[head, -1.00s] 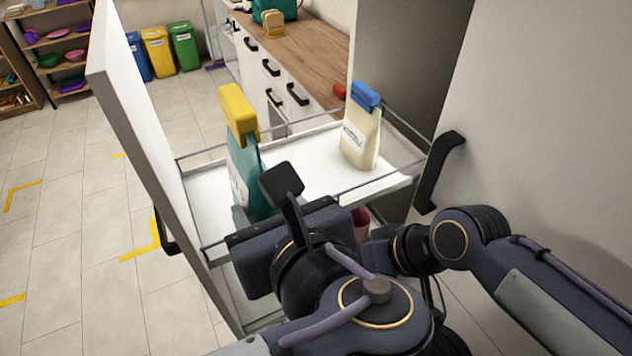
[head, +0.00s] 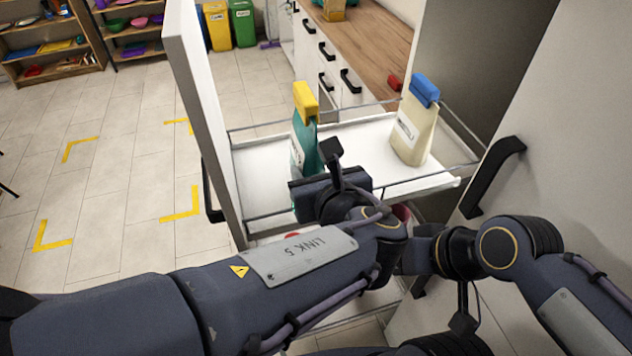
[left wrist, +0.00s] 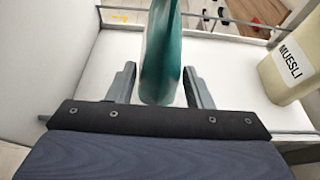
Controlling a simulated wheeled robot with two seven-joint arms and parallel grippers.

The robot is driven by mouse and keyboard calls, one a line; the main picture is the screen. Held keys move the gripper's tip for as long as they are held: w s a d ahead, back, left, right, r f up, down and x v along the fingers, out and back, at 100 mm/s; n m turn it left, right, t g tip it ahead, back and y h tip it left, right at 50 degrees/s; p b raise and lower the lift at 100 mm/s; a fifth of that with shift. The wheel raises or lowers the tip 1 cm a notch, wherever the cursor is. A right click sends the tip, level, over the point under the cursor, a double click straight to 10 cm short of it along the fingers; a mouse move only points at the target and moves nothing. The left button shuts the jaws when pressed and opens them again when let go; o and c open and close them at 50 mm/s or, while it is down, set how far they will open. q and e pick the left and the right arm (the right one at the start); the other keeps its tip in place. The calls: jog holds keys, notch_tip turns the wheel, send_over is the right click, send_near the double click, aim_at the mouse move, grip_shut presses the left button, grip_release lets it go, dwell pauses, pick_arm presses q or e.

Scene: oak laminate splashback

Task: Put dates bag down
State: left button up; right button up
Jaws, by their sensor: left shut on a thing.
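The teal bag with a yellow clip on top (head: 303,140), which I take to be the dates bag, is upright over the left part of the white pull-out shelf (head: 262,178). Its label cannot be read. My left gripper (left wrist: 160,80) is shut on the bag, with a finger on each side in the left wrist view. The bag (left wrist: 162,45) appears over the white shelf floor there. I cannot tell whether its base touches the shelf. In the head view my left wrist hides the bag's lower part and the fingertips. My right gripper is not visible.
A cream bag with a blue clip (head: 413,132), labelled MUESLI in the left wrist view (left wrist: 290,68), stands at the shelf's right. Bare shelf lies between the bags. Wire rails (head: 400,182) edge the shelf; a tall white front panel (head: 205,110) stands at left.

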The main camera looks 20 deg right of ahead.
pick_arm(q)
jog(key=shift+w+f, duration=0.15)
jog(key=shift+f, duration=0.8)
jog(key=shift+w+f, duration=0.15)
jog(key=shift+f, duration=0.75)
jog(key=shift+d, duration=0.1)
jog(key=shift+f+b, duration=0.15)
jog(key=shift+b, duration=0.15)
jog(key=o, duration=1.3)
jog(key=shift+f, duration=0.1)
jog(key=shift+s+r, duration=0.1)
jog(key=shift+r, duration=0.2)
jog(key=v, duration=1.1)
jog(key=shift+s, duration=0.4)
